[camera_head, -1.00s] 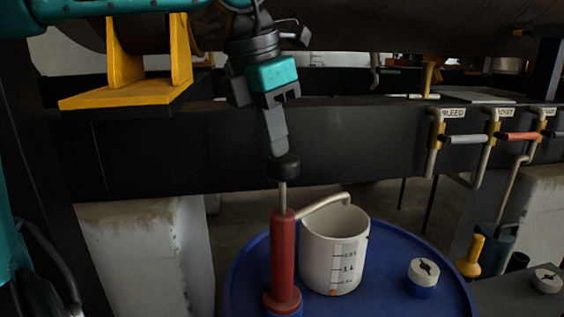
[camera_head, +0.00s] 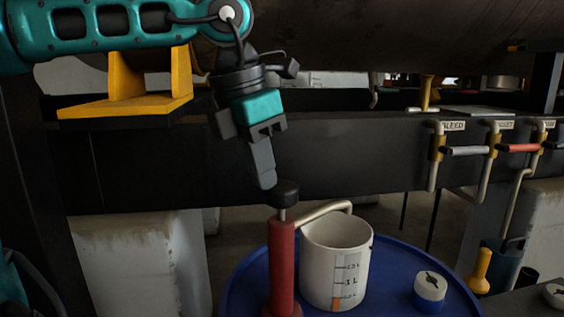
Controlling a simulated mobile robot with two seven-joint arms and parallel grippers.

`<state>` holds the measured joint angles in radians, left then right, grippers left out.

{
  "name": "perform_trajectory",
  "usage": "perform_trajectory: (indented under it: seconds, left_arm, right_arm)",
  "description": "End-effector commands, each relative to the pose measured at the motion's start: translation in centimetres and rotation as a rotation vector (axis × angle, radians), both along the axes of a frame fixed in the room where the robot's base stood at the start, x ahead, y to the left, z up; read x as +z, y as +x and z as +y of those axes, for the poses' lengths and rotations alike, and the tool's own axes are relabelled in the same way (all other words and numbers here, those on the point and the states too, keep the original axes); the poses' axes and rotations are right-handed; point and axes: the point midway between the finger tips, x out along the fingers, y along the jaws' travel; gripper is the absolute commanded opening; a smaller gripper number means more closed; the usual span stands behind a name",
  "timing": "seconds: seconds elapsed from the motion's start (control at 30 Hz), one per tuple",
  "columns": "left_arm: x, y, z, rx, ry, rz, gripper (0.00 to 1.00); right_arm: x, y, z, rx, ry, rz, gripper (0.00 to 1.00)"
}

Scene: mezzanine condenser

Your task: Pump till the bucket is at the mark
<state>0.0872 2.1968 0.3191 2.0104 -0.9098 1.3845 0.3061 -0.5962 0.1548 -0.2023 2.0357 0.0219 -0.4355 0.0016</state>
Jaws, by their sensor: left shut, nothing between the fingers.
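A red hand pump (camera_head: 282,268) stands on a blue drum top (camera_head: 392,290). Its black knob (camera_head: 286,192) is low, with only a short piece of rod showing. A spout (camera_head: 324,208) curves from the pump over the white bucket (camera_head: 320,262). The bucket stands upright with a scale on its side, including a 1 L line. An orange strip (camera_head: 337,304) shows at the scale's bottom, near the lowest line. My left gripper (camera_head: 267,184) is shut and empty, pointing down, its tips at the knob's upper left. Contact is hard to tell. My right gripper is out of view.
A white-topped round cap (camera_head: 430,287) lies on the drum's right. Pipe valves with grey (camera_head: 468,151) and red (camera_head: 518,148) handles hang on the dark beam (camera_head: 330,150). A yellow-handled item (camera_head: 481,268) stands at right. A yellow bracket (camera_head: 125,102) is at upper left.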

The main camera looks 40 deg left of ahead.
Motion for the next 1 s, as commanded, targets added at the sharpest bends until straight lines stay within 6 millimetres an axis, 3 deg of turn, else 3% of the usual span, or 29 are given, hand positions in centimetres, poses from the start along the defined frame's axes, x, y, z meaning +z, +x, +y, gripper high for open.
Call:
perform_trajectory:
  seconds: [0.13,0.53,1.0]
  left_arm:
    - [0.1,-1.1,0.3,0.000,0.000,0.006,0.00]
    - [0.9,-1.2,0.3,0.002,0.001,0.006,0.00]
    - [10.3,-3.4,0.8,0.002,0.001,0.001,0.00]
  right_arm:
    - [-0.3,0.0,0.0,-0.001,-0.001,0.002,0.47]
    - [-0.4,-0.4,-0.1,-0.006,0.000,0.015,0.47]
    - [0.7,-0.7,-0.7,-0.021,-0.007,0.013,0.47]
